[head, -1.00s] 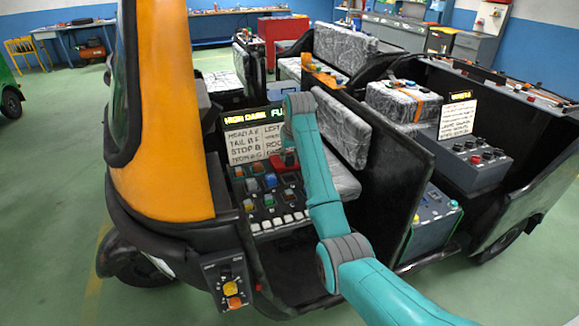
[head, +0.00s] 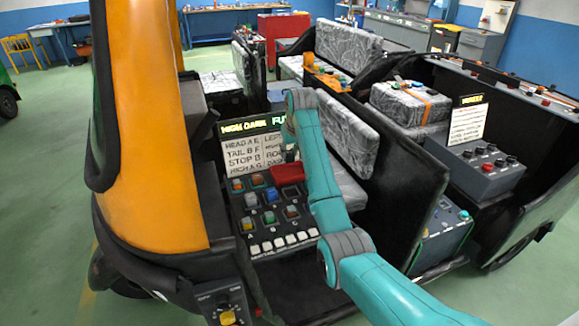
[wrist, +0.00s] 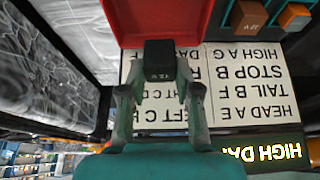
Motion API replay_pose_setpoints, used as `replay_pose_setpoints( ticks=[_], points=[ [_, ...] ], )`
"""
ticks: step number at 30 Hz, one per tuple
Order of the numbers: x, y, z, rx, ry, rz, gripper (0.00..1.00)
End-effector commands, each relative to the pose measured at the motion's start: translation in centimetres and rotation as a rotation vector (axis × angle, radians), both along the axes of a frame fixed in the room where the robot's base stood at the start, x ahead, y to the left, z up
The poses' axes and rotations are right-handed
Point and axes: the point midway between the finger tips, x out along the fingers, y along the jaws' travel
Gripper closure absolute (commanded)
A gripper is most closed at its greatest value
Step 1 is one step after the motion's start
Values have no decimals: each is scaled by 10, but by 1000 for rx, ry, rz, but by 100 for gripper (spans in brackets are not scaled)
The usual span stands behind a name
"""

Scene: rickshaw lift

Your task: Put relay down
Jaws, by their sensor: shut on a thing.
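The relay (wrist: 159,62) is a small black block with faint pale lettering. My gripper (wrist: 158,88) is shut on it, one finger on each side, in the wrist view. The relay overlaps the edge of a red tray-like piece (wrist: 160,20); I cannot tell whether they touch. In the head view the red piece (head: 288,174) lies at the top right of the dashboard panel (head: 262,248), just below the label card (head: 240,153). My gripper (head: 289,153) is small there, partly hidden by my teal arm, just above the red piece.
The panel holds several coloured blocks (head: 271,194) and a row of white keys (head: 283,241). A lit sign (head: 245,126) stands above the card. The orange front pillar (head: 150,150) is at left, the dark partition (head: 400,200) at right.

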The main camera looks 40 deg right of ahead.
Motion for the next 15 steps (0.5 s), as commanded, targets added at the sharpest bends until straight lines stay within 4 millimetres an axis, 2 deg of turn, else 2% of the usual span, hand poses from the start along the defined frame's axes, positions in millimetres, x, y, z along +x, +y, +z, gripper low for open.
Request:
replay_pose_setpoints(
  ticks=[3,8,15],
  points=[
    [0,0,-20,1,2,0,100],
    [0,0,-31,0,-1,0,100],
    [0,0,-60,0,0,0,100]
  ],
)
